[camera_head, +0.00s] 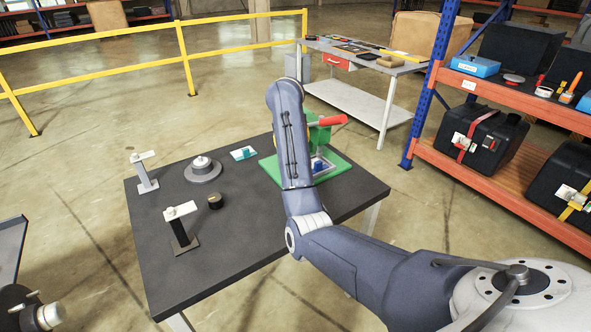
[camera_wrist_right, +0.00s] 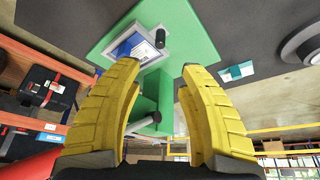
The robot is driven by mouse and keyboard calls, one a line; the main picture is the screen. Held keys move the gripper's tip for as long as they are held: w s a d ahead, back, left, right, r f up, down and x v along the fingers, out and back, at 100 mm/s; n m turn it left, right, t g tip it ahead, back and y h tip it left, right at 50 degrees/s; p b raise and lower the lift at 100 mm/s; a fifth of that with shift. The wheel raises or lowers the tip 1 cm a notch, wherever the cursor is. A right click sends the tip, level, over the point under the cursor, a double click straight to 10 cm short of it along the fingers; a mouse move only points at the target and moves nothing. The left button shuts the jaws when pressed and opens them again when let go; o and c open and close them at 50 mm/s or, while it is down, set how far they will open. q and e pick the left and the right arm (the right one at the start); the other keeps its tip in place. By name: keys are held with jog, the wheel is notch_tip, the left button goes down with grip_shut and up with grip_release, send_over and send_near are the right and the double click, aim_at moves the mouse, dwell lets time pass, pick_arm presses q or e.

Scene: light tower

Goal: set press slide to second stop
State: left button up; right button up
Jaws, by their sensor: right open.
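The green press (camera_head: 328,128) stands on a green base plate (camera_head: 340,165) at the table's right rear, with a red handle (camera_head: 332,120) pointing right. A framed plate (camera_head: 326,168) with a blue piece lies on its base; the wrist view shows this framed plate (camera_wrist_right: 130,48) beside a dark knob (camera_wrist_right: 160,38). My right gripper (camera_wrist_right: 157,72) is open, its yellow fingers apart with the press's green column and a grey rod (camera_wrist_right: 143,124) between them in view. I cannot tell whether they touch. My right forearm hides the gripper and part of the press in the head view. The slide and its stops are not clearly distinguishable.
The dark table (camera_head: 230,240) also holds two small stands (camera_head: 147,178) (camera_head: 182,225), a round grey weight-like disc (camera_head: 202,170), a small dark cylinder (camera_head: 215,201) and a white-teal card (camera_head: 243,153). An orange shelf (camera_head: 530,180) stands right; a yellow railing (camera_head: 90,55) runs behind.

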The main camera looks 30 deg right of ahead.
jog(key=x, duration=1.3)
jog(key=shift+f, duration=0.35)
grip_shut()
jog(key=shift+r, duration=0.1)
